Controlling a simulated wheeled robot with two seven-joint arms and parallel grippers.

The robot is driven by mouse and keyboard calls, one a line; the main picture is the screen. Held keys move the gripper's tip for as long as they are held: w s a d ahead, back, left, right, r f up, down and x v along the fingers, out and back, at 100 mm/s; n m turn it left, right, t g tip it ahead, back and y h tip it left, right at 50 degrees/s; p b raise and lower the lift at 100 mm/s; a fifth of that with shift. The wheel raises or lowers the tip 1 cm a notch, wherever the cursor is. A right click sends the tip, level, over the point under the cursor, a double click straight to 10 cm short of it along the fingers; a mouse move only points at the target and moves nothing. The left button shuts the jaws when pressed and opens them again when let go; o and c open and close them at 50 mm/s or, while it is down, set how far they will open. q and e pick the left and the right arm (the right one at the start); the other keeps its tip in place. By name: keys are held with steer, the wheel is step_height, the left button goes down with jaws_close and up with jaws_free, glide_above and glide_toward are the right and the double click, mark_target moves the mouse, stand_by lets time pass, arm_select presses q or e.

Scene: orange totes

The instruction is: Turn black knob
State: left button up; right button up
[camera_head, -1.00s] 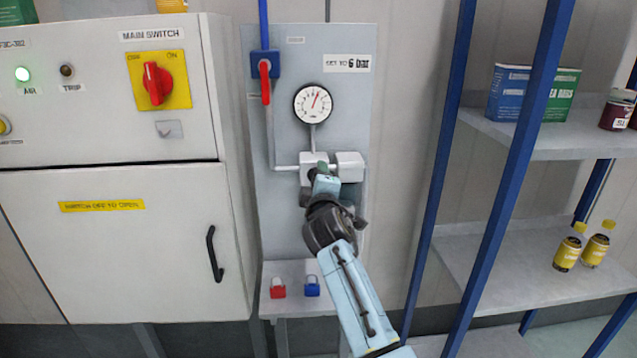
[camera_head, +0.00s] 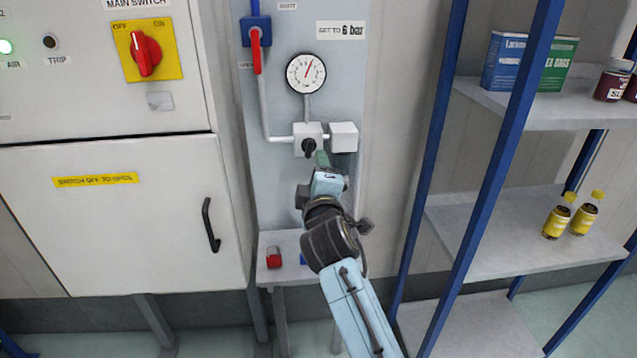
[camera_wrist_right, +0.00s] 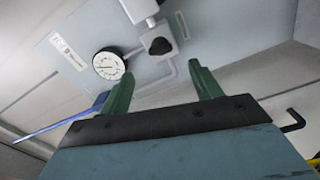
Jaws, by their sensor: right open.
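The black knob (camera_head: 309,146) sits on the front of a white regulator block (camera_head: 301,132) on the grey wall panel. In the right wrist view the knob (camera_wrist_right: 160,46) shows beyond the fingers, between them and apart from both. My right gripper (camera_head: 321,160) is just below the knob in the head view, with its green fingers (camera_wrist_right: 163,82) spread and empty. A round pressure gauge (camera_head: 306,73) above the knob has its needle pointing up and slightly right. A label (camera_head: 341,28) reads "SET TO 6 bar". My left gripper is not in view.
A red lever valve (camera_head: 257,52) is at the panel's upper left. A small shelf (camera_head: 289,243) below holds a red padlock (camera_head: 273,258) and a partly hidden blue one. A cabinet (camera_head: 100,220) stands left, and blue-framed shelving (camera_head: 500,180) stands right.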

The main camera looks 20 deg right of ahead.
steer(key=shift+v, duration=1.55)
step_height(320, 180, down, 20)
steer(key=s+a+g+y, duration=0.1)
steer(key=a+g+y, duration=0.2)
steer(key=g, duration=0.1)
steer(key=s+f+m+g, duration=0.15)
steer(key=s+f, duration=0.25)
steer(key=f, duration=0.4)
steer(key=s+f+m+g+y, duration=0.1)
steer(key=s+f+g, duration=0.1)
steer(key=s+f, duration=0.35)
steer(key=s+f+m+g, duration=0.1)
steer(key=s+f, duration=0.2)
steer(key=f, duration=0.7)
steer(key=s+d+f+m+g, duration=0.2)
steer(key=s+d+f+g, duration=0.15)
steer(key=s+f, duration=1)
steer(key=s+d+f+m+g, duration=0.2)
steer(key=s+f, duration=0.1)
steer(key=s, duration=0.9)
steer(key=s+d+f+m+g, duration=0.2)
steer(key=s+d+f, duration=0.1)
steer(key=s, duration=1)
steer(key=shift+s+d+m+g, duration=0.2)
steer(key=shift+d+m+g, duration=0.05)
steer(key=shift+m+g, duration=0.1)
